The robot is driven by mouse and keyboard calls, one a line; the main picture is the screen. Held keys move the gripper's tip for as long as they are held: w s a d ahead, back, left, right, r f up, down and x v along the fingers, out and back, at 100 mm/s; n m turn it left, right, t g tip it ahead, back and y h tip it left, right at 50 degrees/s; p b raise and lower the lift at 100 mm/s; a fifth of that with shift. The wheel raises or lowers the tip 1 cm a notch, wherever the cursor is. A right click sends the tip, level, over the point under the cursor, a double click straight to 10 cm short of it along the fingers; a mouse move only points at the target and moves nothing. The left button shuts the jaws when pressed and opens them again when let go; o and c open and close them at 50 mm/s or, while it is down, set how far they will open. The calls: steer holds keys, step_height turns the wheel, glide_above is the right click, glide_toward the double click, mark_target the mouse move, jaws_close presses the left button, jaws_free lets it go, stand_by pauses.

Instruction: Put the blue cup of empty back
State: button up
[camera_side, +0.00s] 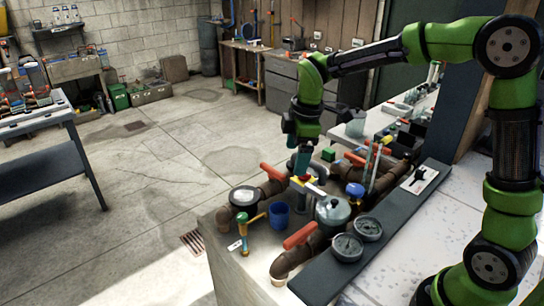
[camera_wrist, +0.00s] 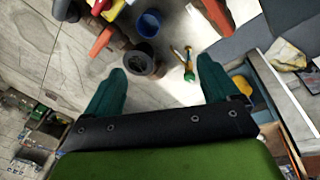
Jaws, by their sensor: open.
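The blue cup (camera_side: 279,214) stands on the work surface in the side view, right of a yellow-and-green brass valve (camera_side: 248,233) and left of a grey-green lidded pot (camera_side: 332,211). In the wrist view the blue cup (camera_wrist: 149,23) is near the top middle, beyond the fingertips, and its open top shows. My gripper (camera_side: 301,165) points down behind the cup in the side view, apart from it. In the wrist view the green fingers of my gripper (camera_wrist: 160,75) are wide apart, with nothing between them touching either finger.
Brown pipes with red handles (camera_side: 272,173) surround the cup. A round-topped pipe fitting (camera_side: 243,196) stands left of it. Two gauges (camera_side: 347,246) lie at the front right. A blue-topped item (camera_side: 355,190) and upright tools (camera_side: 373,165) stand to the right. The work surface ends at a left edge above open floor.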

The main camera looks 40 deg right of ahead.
steer(key=s+a+r+m+t+y, duration=0.1)
steer(key=s+r+m+t, duration=0.1)
steer(key=s+m, duration=0.5)
steer(key=s+a+r+m+t+y, duration=0.1)
steer(key=s+r+m+t, duration=0.2)
steer(key=s+m, duration=0.5)
steer(key=shift+s+r+m, duration=0.3)
steer(key=shift+s+r, duration=0.35)
steer(key=shift+s, duration=1.7)
